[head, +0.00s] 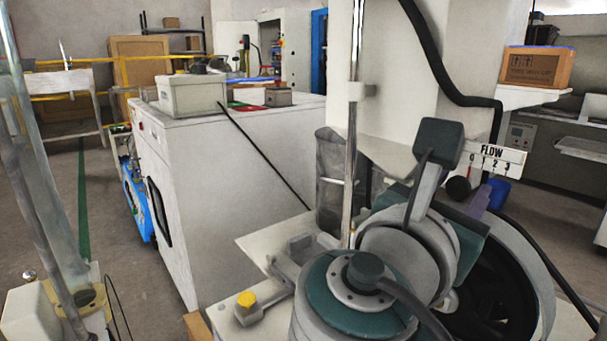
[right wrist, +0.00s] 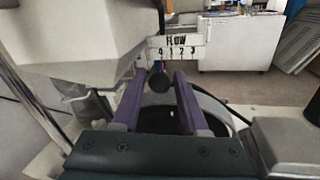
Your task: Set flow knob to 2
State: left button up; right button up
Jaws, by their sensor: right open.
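The flow knob is a small dark round knob (head: 458,188) below a white plate marked FLOW (head: 495,159) with a 0 to 3 scale. In the right wrist view the knob (right wrist: 158,82) sits between the two purple fingers of my open right gripper (right wrist: 160,78), with gaps on both sides. The FLOW plate (right wrist: 176,49) shows just above and beyond the fingertips. A small red and blue bit shows above the knob; its setting is too small to read. In the head view my right arm partly hides the gripper (head: 478,200). My left gripper is not in view.
A pale column (head: 395,75) and a metal rod (head: 352,150) stand left of the knob. A black hose (head: 440,75) hangs near the plate. A cardboard box (head: 537,67) sits on a shelf at right. A white machine (head: 220,190) stands at left.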

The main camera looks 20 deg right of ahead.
jog(key=shift+b+x, duration=0.3)
jog(key=shift+x, duration=1.35)
jog(key=shift+c, duration=0.4)
grip_shut()
